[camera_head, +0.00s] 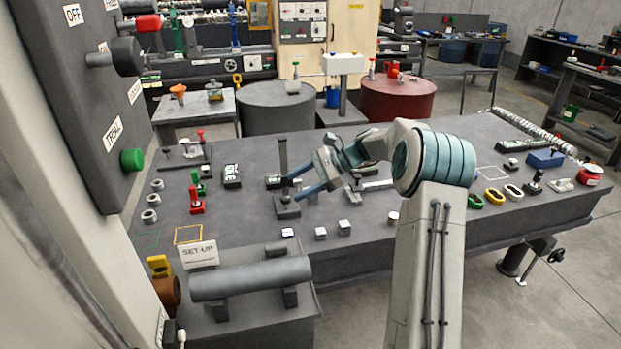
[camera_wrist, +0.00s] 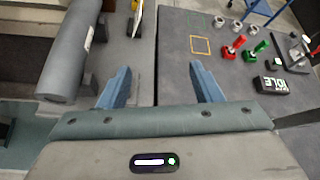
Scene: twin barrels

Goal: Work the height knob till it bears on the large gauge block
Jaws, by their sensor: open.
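My gripper (camera_head: 296,187) is open, its two blue fingers pointing left over the middle of the table, by a dark upright post (camera_head: 283,152) with a block-like base (camera_head: 287,209). The post looks like a height stand; I cannot make out its knob. In the wrist view my gripper (camera_wrist: 160,72) has nothing between its fingers. Small metal blocks stand along the table's front: one at left (camera_head: 288,232), one in the middle (camera_head: 320,233), and one right of it (camera_head: 344,226). I cannot tell which, if any, is the large gauge block.
A grey cylinder (camera_head: 250,278) lies on supports at the front left, beside a SET-UP sign (camera_head: 199,254). Red (camera_head: 196,200) and green clamps and several nuts stand at the left. Yellow-rimmed pieces (camera_head: 495,196) lie at right.

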